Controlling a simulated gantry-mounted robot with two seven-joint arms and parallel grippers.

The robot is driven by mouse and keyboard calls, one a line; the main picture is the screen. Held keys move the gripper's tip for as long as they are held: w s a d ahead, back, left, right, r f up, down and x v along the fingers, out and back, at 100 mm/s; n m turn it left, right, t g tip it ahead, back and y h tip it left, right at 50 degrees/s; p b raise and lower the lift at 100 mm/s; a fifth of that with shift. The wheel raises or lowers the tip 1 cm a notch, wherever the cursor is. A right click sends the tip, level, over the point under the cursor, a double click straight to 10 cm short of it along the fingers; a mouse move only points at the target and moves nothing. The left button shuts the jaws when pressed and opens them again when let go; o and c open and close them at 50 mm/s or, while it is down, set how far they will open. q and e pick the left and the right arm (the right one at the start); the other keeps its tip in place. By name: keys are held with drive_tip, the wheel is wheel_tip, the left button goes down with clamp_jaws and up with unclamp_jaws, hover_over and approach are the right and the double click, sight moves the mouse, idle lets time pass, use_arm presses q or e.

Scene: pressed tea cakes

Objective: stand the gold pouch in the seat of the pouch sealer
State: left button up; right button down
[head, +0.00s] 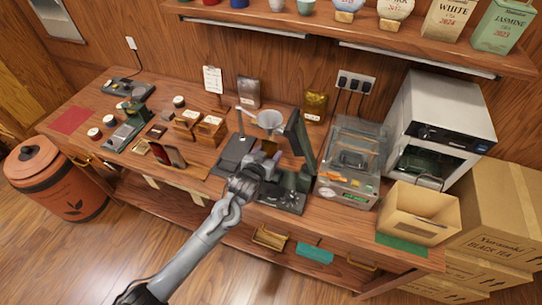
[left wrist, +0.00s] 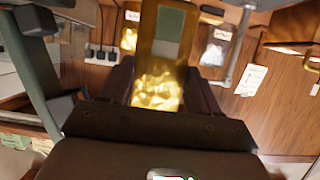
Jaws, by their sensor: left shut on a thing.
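The gold pouch (left wrist: 158,75), with a green label patch, is between the two dark fingers of my left gripper (left wrist: 158,92) in the left wrist view. In the head view my left gripper (head: 262,163) is over the dark green machine that looks like the pouch sealer (head: 288,197), and it mostly hides the held pouch. The sealer's tall dark post (head: 300,142) rises just right of the gripper and shows at the left of the wrist view (left wrist: 38,70). Its seat is hidden, and I cannot tell whether the pouch touches it. My right gripper is not in view.
Another gold pouch (head: 315,107) and a silver pouch (head: 249,92) stand at the wall. A white funnel (head: 268,121) is behind the gripper. A clear-sided machine (head: 350,165) stands close on the right. Wooden boxes (head: 206,131) are to the left.

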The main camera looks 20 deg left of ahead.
use_arm(q)
wheel_tip(320, 180, down, 5)
drive_tip(key=b, duration=0.4)
drive_tip(key=shift+d+b, duration=0.1)
drive_tip(key=shift+b, duration=0.2)
drive_tip(key=shift+f, duration=1.3)
drive_tip(key=shift+f, duration=0.15)
drive_tip(key=o, duration=1.1)
